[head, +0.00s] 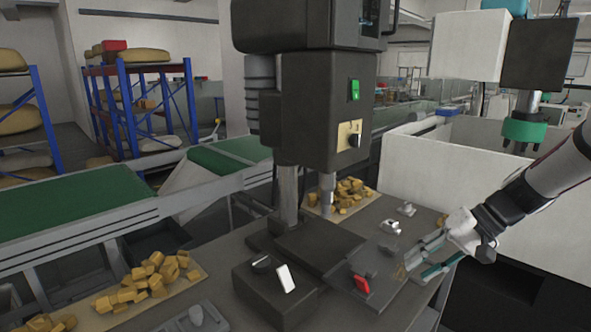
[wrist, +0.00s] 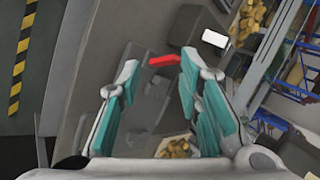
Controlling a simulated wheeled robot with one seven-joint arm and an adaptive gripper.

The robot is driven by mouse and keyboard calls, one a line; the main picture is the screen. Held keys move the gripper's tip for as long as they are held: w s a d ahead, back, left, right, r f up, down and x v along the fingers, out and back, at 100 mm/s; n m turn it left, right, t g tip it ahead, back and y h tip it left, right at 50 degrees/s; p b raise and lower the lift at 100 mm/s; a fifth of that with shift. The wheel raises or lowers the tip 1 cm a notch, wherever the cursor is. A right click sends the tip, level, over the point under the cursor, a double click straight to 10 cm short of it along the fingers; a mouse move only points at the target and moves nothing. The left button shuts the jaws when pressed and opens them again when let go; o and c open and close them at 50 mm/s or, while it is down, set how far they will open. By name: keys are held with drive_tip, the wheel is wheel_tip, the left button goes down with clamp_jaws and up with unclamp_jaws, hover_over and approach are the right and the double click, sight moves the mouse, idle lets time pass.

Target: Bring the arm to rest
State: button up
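My gripper (head: 408,270) reaches in from the right in the head view, above the right part of the grey work table (head: 375,312). In the wrist view my gripper (wrist: 160,68) has its two teal-padded fingers spread apart with nothing held between them. A red lever or handle (head: 361,285) stands on the table left of the fingertips. It also shows in the wrist view (wrist: 165,60), past the fingertips; I cannot tell how far below them it is.
A dark press-like machine (head: 318,110) stands on the table. A black box (head: 262,295) with a white tilted plate (head: 286,279) is at its front. Yellow pieces (head: 150,280) lie on trays. A white tank wall (head: 480,195) rises behind the arm; a green conveyor (head: 75,200) runs left.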

drive_tip(key=s+a+r+n+t+h, duration=0.1)
drive_tip(key=s+a+r+h, duration=0.1)
drive_tip(key=s, duration=0.6)
drive_tip(key=s+a+r+n+t+h, duration=0.1)
drive_tip(key=s+a+r+h, duration=0.2)
drive_tip(key=s+r, duration=0.2)
drive_tip(key=s+a+r+n+h, duration=0.1)
drive_tip(key=s+a+r+h, duration=0.1)
drive_tip(key=s, duration=1)
drive_tip(key=shift+a+r+t, duration=0.2)
drive_tip(key=shift+r+t, duration=0.2)
drive_tip(key=shift+r, duration=0.3)
